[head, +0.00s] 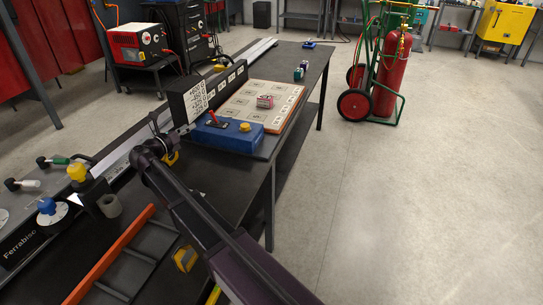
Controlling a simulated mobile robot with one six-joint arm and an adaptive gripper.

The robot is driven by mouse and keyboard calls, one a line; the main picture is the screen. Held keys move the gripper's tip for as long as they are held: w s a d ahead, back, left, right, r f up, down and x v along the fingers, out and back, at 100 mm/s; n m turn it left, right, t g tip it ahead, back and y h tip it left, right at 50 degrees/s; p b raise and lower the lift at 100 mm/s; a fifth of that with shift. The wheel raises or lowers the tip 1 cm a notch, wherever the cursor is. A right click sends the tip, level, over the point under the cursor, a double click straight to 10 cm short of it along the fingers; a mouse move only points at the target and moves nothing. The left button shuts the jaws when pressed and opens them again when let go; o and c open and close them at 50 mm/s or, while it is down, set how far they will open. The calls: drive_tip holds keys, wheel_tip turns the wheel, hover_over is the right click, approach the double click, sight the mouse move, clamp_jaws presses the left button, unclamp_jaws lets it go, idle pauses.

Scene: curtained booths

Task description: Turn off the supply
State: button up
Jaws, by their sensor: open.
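A blue box (228,138) with a red lever (213,118) and a yellow knob (245,127) sits on the dark workbench. The red lever stands up, tilted. A black panel with a white printed face (197,100) stands just behind the box; its text is too small to read. My gripper (163,128) is left of the blue box, apart from the lever, open and with nothing seen in it. My arm reaches up from the bottom edge and hides part of the bench. Which control belongs to the supply is not labelled legibly.
A red welding machine (133,42) is behind. Floor at right is clear beyond the gas-cylinder cart (391,62).

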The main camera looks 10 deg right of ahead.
drive_tip(key=s+d+m+g+y+p, duration=0.8)
drive_tip(key=s+d+m+g+p, duration=0.3)
drive_tip(key=s+d+m+p, duration=0.6)
drive_tip(key=shift+s+d+m+y, duration=0.3)
drive_tip(key=shift+s+d+m, duration=1.9)
drive_tip(key=shift+d+m, duration=1.45)
